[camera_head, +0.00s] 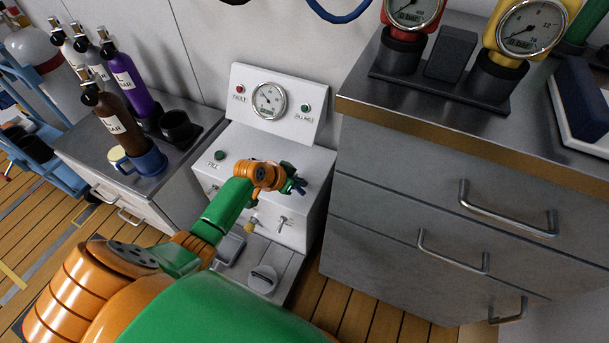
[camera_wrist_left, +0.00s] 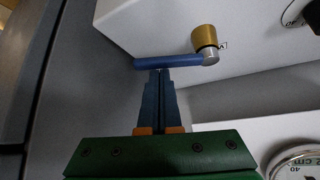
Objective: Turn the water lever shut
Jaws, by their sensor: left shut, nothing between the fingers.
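The fill panel (camera_head: 311,163) is a white box with a gauge on its upright back plate. The water lever (camera_wrist_left: 172,61) is a blue bar in the left wrist view. It runs left from a silver pivot below a brass fitting (camera_wrist_left: 205,37). My left gripper (camera_head: 297,185) is over the right part of the panel in the head view. Its narrow blue fingers (camera_wrist_left: 158,74) are shut and empty, with their tips right at the lever's underside in the wrist view. I cannot tell whether they touch it. The lever is not clear in the head view. My right gripper is not in view.
A grey drawer cabinet (camera_head: 430,185) stands close on the panel's right, with large gauges on top. A low cabinet (camera_head: 90,150) with several bottles stands on its left. A grey tray (camera_head: 288,262) with a round piece lies below the panel's front.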

